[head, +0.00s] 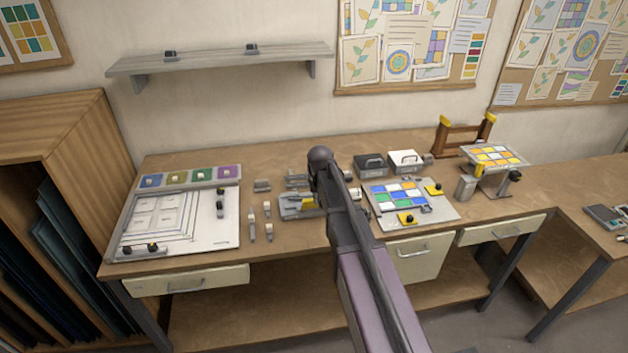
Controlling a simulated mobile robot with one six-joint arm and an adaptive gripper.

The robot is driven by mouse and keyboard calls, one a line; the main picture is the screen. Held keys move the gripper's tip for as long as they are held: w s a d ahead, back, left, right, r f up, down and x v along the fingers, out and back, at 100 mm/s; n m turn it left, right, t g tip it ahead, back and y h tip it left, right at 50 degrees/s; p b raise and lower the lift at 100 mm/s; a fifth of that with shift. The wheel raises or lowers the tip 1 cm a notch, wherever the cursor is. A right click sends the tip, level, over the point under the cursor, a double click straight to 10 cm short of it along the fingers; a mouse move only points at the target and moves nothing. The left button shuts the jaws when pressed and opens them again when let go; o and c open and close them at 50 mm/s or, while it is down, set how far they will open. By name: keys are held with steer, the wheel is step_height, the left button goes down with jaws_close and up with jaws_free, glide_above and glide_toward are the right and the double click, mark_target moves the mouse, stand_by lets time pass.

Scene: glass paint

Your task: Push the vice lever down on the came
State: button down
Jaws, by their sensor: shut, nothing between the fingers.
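A grey, low fixture (290,212) with a yellow part (307,203) sits at the middle of the bench and looks like the vice. My arm crosses in front and hides its right side. I cannot make out how its lever stands, or the came in it. My gripper (319,190) is a small dark shape below the round dark wrist, over or beside the fixture's right end. It is shut and empty. Its fingertips are largely hidden, so I cannot tell whether they touch the lever.
A white board (180,240) with a frame and black knobs lies left. Small tools (268,231) lie between. A colored glass panel (398,195) with yellow clamps lies right, before two boxes (370,164). A raised stand (497,154) holds another panel. A shelf (220,60) hangs above.

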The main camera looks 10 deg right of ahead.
steer(key=w+r+p, duration=0.5)
steer(key=r+p, duration=0.5)
steer(key=r, duration=0.1)
steer(key=shift+w+r, duration=0.25)
steer(key=shift+w, duration=0.1)
steer(key=shift+f, duration=0.15)
steer(key=shift+s+f+b, duration=0.1)
steer(key=shift+f+b, duration=6.3)
steer(key=shift+b, duration=0.15)
steer(key=shift+s+a+f+t, duration=0.1)
steer(key=shift+a+t, duration=0.05)
steer(key=shift+t, duration=0.15)
steer(key=shift+s+a, duration=0.1)
steer(key=shift+s+f, duration=0.1)
